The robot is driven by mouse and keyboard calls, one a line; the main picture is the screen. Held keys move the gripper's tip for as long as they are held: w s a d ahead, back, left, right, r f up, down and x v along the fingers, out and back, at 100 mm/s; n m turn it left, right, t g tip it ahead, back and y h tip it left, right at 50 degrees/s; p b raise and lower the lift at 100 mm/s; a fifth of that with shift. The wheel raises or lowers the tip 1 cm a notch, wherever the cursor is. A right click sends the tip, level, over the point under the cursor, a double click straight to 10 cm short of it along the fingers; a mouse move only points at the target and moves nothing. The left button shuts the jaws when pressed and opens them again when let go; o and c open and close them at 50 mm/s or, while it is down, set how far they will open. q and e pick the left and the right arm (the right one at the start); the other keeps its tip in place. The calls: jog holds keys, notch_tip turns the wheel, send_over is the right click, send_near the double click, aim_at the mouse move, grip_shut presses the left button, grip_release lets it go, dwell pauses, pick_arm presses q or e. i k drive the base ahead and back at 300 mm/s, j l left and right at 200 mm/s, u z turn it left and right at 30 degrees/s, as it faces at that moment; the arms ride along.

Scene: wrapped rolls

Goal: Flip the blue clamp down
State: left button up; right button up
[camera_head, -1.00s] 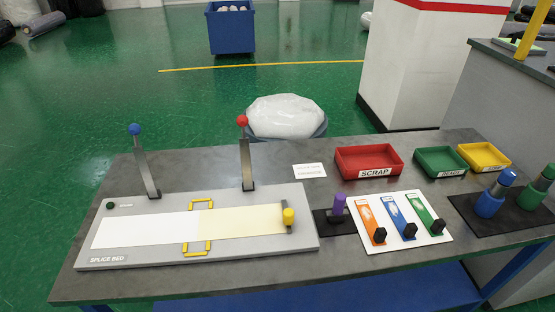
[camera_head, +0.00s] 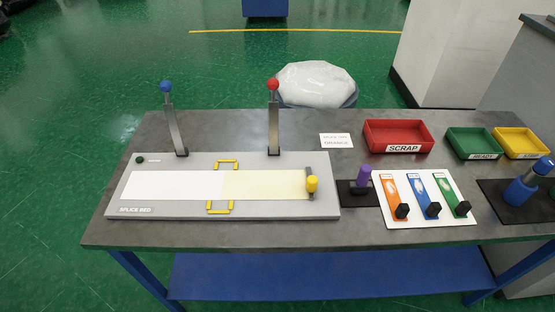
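The blue clamp (camera_head: 173,122) is a grey lever with a blue ball on top, standing upright at the back left of the splice bed (camera_head: 180,213). A similar lever with a red ball (camera_head: 273,120) stands upright to its right, also behind the bed. A white strip (camera_head: 165,185) and a cream strip (camera_head: 255,184) lie end to end on the bed, with a yellow frame mark (camera_head: 219,208) around where they meet. A yellow knob (camera_head: 312,184) sits at the bed's right end. Neither of my grippers is in view.
Right of the bed are a purple-handled tool (camera_head: 363,176), a white card (camera_head: 430,215) with orange, blue and green pieces, and red (camera_head: 398,137), green (camera_head: 471,143) and yellow (camera_head: 521,143) trays. A white wrapped bundle (camera_head: 316,83) stands behind the table. The table's front strip is clear.

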aim_at(165, 86)
jog(key=j+u, duration=0.1)
jog(key=u, duration=2.8)
jog(key=i+j+z, duration=0.1)
jog(key=i, duration=0.4)
jog(key=i+j, duration=0.15)
jog(key=i, duration=0.35)
jog(key=i+j+z, duration=0.15)
jog(key=i, duration=0.35)
jog(key=i+l+z, duration=0.25)
jog(key=i+z, duration=0.25)
jog(key=i+l+z, duration=0.15)
jog(key=i+z, duration=0.15)
jog(key=z, duration=0.15)
jog(key=i+z, duration=0.5)
jog(key=i+j+z, duration=0.2)
jog(key=z, duration=0.3)
jog(key=i+u, duration=0.1)
jog(key=i, duration=0.9)
jog(key=i+l, duration=0.2)
jog(key=i, duration=0.75)
jog(key=i+z, duration=0.1)
jog(key=z, duration=0.3)
jog(key=i+j+z, duration=0.1)
jog(key=z, duration=0.25)
jog(key=i+z, duration=0.1)
jog(key=z, duration=0.3)
jog(key=j+z, duration=0.2)
jog(key=z, duration=2.9)
jog(key=j, duration=0.1)
